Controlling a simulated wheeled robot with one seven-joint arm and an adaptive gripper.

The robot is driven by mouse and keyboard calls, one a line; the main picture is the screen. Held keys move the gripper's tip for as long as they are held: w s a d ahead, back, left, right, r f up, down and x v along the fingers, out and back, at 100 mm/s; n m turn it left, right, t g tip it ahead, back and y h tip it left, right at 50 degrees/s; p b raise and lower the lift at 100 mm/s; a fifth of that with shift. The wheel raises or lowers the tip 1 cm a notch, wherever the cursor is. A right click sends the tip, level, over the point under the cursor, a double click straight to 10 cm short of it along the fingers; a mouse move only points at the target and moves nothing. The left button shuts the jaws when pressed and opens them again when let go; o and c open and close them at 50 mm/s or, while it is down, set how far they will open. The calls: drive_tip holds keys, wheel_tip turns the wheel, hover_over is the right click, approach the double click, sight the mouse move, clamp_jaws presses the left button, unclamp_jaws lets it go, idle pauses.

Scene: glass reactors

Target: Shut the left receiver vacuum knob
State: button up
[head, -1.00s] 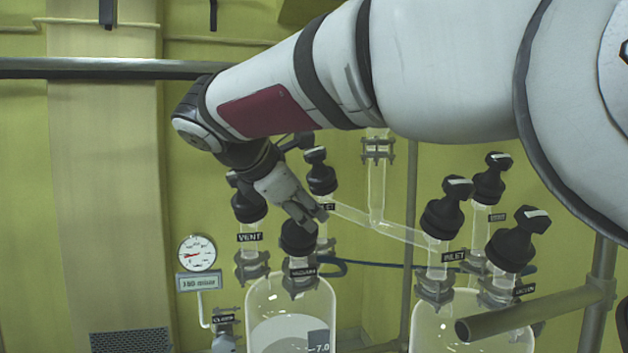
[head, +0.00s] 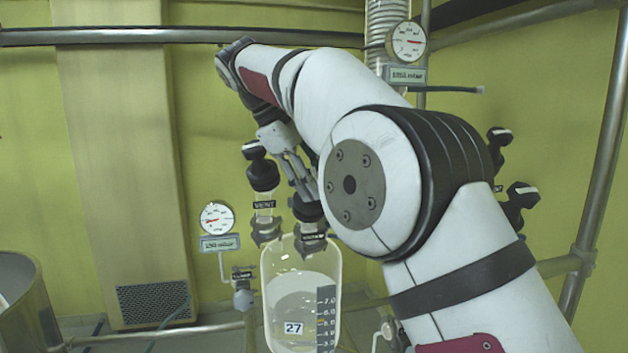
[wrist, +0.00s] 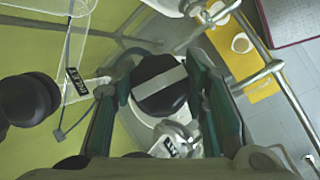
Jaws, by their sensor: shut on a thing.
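The left receiver (head: 280,290) is a clear glass vessel with a graduated scale and a "27" tag. Its black vacuum knob (head: 308,210) sits on the right neck, above a dark label. My gripper (head: 304,196) comes down on this knob from above and is shut on it. In the wrist view the knob (wrist: 160,88) shows as a black disc with a pale bar across its top, running slightly tilted. A finger lies on each side of it. My arm hides part of the area right of the knob.
The black vent knob (head: 262,172) stands close on the left, with its VENT label below. A round gauge (head: 216,218) with a display is further left. Another gauge (head: 408,40) is at upper right. The right receiver's black knobs (head: 517,200) show partly behind my arm.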

drive_tip(key=shift+m+g, duration=0.4)
drive_tip(key=shift+m, duration=0.1)
idle(0.3)
drive_tip(key=o, duration=1.2)
